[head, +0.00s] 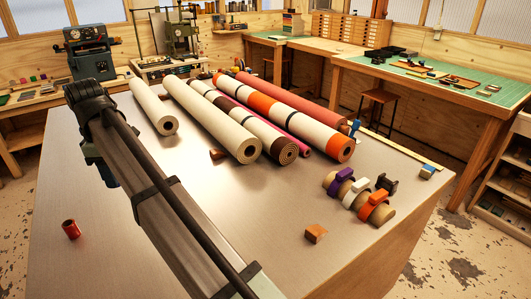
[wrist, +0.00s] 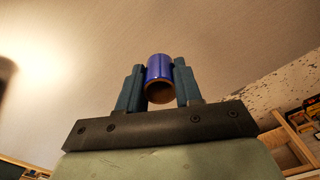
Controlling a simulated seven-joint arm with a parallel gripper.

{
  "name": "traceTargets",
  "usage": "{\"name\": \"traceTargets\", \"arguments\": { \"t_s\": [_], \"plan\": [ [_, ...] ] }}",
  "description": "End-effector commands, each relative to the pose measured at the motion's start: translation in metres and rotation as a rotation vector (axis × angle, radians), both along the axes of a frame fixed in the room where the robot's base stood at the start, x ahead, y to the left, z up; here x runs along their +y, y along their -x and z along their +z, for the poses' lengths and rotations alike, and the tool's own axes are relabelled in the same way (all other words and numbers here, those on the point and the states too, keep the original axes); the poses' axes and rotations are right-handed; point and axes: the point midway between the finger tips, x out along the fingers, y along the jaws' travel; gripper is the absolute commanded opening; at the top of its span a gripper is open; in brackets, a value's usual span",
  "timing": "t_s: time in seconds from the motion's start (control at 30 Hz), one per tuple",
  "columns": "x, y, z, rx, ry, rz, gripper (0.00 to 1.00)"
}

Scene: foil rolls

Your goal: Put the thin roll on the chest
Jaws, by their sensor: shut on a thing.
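My gripper (wrist: 160,84) is shut on a short blue roll (wrist: 159,67), a shiny cylinder with a brown open end facing the wrist camera. The two teal fingers press on its left and right sides. In the head view my arm crosses the front left of the worktable; the fingertips and the blue roll cannot be made out there. A small red roll (head: 71,229) stands upright on the worktable at the front left. Which thing is the chest is unclear; a wooden unit with small drawers (head: 351,28) stands on the bench at the back.
Several long rolls lie side by side across the worktable (head: 200,220), among them a cream roll (head: 154,106) and a thin magenta roll (head: 294,145). At right are a stand with coloured clips (head: 358,197) and a small wooden block (head: 316,234).

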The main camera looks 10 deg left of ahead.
Motion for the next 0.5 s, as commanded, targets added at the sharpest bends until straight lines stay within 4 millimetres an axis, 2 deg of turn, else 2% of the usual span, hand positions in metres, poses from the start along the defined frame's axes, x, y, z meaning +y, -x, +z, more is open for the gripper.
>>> {"name": "traceTargets", "arguments": {
  "t_s": [0.03,0.27,0.5],
  "plan": [
    [-0.006,-0.016,0.001,0.0,0.0,-0.026,0.06],
    [-0.041,-0.09,0.001,0.0,0.0,-0.153,0.06],
    [-0.09,-0.166,0.002,0.0,0.0,-0.292,0.06]
  ]
}}
